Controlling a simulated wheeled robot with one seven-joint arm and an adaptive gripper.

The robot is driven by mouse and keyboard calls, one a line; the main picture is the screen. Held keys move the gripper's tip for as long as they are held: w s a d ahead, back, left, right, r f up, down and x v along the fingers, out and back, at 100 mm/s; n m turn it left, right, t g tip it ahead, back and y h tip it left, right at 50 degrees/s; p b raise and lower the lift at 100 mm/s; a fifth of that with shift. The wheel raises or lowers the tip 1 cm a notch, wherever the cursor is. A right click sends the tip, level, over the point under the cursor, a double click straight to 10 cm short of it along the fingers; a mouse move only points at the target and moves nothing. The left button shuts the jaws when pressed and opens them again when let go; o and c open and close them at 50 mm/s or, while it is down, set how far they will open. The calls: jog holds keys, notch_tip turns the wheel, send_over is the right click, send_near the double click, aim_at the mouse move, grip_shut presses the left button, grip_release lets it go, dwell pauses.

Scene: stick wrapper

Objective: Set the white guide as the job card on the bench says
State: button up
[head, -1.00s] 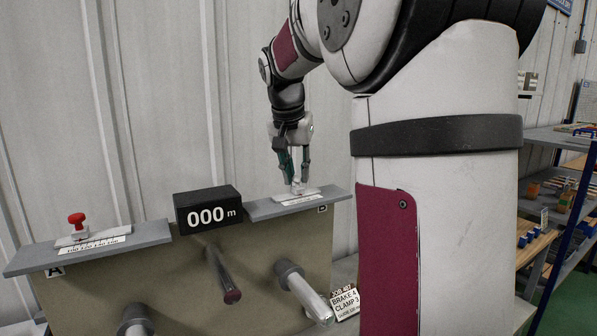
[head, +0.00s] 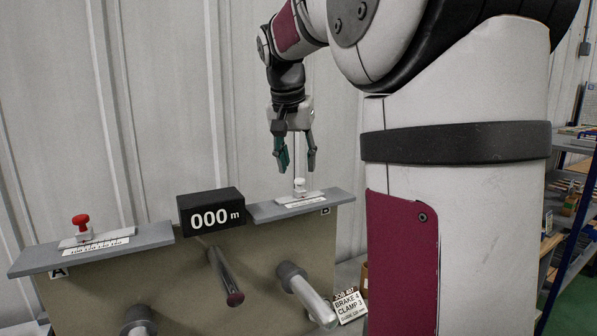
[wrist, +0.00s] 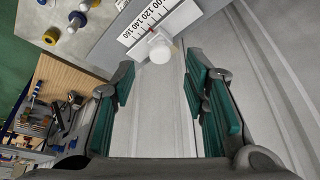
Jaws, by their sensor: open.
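The white guide (head: 299,187) has a white knob and sits on the grey rail marked B (head: 322,197). In the wrist view its round knob (wrist: 160,52) is beside a scale (wrist: 140,27) with numbers from 160 downward. A red mark by the knob lies roughly between 120 and 140; I cannot read it exactly. My gripper (head: 297,166) is open and empty, pointing down just above the knob, apart from it.
A red-knobbed guide (head: 80,226) sits on rail A at left. A black display (head: 211,211) reading 000 m stands between the rails. Several rods jut from the front panel (head: 180,270). A corrugated wall is close behind. Shelves (head: 572,190) stand at far right.

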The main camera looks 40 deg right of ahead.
jog(key=v, duration=0.8)
